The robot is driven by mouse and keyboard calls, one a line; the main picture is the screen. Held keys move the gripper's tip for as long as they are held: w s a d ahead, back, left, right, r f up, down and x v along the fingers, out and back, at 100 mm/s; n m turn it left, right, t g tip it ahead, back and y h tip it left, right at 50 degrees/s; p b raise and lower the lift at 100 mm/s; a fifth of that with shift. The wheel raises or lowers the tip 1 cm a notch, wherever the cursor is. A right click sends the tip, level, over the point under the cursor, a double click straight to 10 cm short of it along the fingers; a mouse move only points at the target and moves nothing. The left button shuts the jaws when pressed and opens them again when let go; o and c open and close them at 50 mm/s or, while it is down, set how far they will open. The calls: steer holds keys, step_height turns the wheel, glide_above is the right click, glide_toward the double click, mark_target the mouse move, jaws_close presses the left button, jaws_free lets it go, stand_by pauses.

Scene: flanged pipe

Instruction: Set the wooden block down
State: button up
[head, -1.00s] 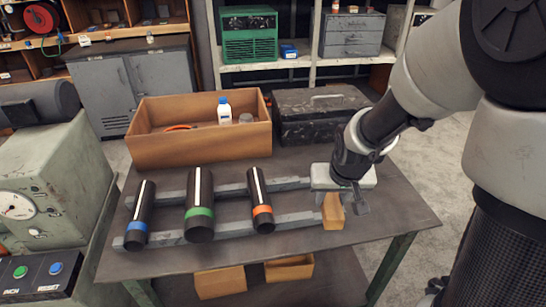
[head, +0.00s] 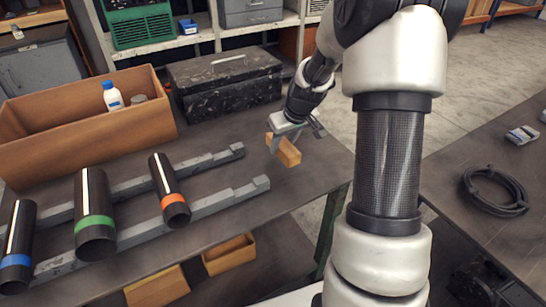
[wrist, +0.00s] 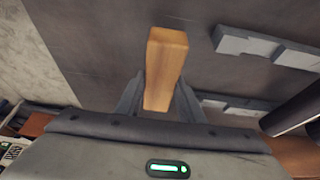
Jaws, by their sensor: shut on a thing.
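The wooden block (head: 285,152) is a plain tan bar between the fingers of my gripper (head: 286,140), over the right end of the dark workbench (head: 225,208). In the wrist view my gripper (wrist: 160,82) is shut on the block (wrist: 166,62), with one finger on each side and its long end pointing away from the palm. The block is clear of the two grey rails, to their right. I cannot tell whether its underside touches the bench.
Three dark pipes with blue (head: 16,261), green (head: 95,222) and orange (head: 172,199) bands lie across the grey rails (head: 215,199). A black toolbox (head: 225,85) and a wooden crate (head: 90,146) stand behind. Bare bench lies around the block. A second table (head: 450,165) with a cable coil (head: 495,190) is at right.

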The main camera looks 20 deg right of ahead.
mark_target(282, 167)
steer(key=shift+f, duration=2.85)
steer(key=shift+f+b, duration=0.2)
steer(key=shift+b, duration=0.2)
steer(key=o, duration=1.1)
steer(key=shift+r, duration=0.1)
steer(key=shift+r+p, duration=0.3)
steer(key=shift+r, duration=0.2)
steer(key=v, duration=1.1)
steer(key=shift+s+p, duration=0.2)
steer(key=shift+p, duration=0.15)
